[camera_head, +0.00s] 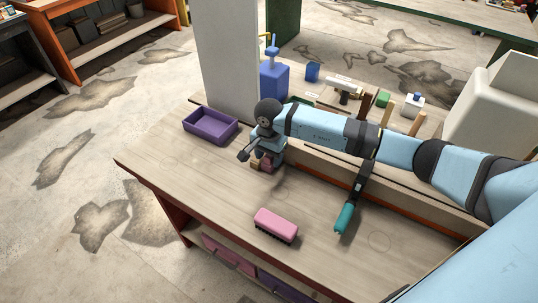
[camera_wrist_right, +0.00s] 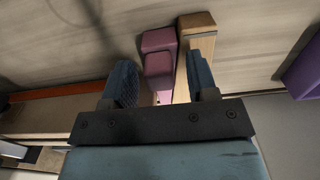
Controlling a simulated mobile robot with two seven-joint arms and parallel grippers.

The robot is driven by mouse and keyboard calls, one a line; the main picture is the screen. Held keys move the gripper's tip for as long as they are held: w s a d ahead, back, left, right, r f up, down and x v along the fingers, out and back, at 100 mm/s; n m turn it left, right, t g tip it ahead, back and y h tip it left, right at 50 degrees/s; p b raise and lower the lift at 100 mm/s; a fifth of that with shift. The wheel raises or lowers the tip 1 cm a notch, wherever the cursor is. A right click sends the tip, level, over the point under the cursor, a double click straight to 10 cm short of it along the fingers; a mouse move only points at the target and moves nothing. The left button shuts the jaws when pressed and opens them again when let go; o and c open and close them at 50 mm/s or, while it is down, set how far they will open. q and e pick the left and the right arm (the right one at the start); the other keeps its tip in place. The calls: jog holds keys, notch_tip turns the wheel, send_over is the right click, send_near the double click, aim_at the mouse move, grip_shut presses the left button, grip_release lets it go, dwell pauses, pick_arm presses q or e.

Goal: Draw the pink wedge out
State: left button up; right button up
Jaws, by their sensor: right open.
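The pink wedge (camera_wrist_right: 158,66) shows in the right wrist view as dull pink block-like pieces standing against a tan wooden block (camera_wrist_right: 198,40). In the head view a dark pink part (camera_head: 268,163) shows under my right gripper (camera_head: 263,160), and most of it is hidden by the gripper. My right gripper (camera_wrist_right: 162,82) is open, with one blue finger on each side of the pink piece. A gap shows on the left finger's side. The right finger is close to the wooden block, and I cannot tell whether it touches. My left gripper is not in view.
A purple tray (camera_head: 210,124) is left of the gripper. A pink brush (camera_head: 275,224) and a teal-handled tool (camera_head: 345,217) lie nearer the front. A blue bottle (camera_head: 274,80) and a grey pillar (camera_head: 228,60) stand behind. The front-left tabletop is clear.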

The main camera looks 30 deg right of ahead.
grip_shut()
jog(key=a, duration=0.1)
jog(key=s+a+b, duration=0.1)
jog(key=a, duration=0.2)
jog(key=shift+s+a+f+b, duration=0.1)
jog(key=shift+s+a+b, duration=0.05)
jog(key=shift+s+b, duration=0.15)
jog(key=shift+s+a, duration=0.1)
jog(key=shift+a, duration=0.25)
grip_release()
jog(key=shift+a, duration=0.1)
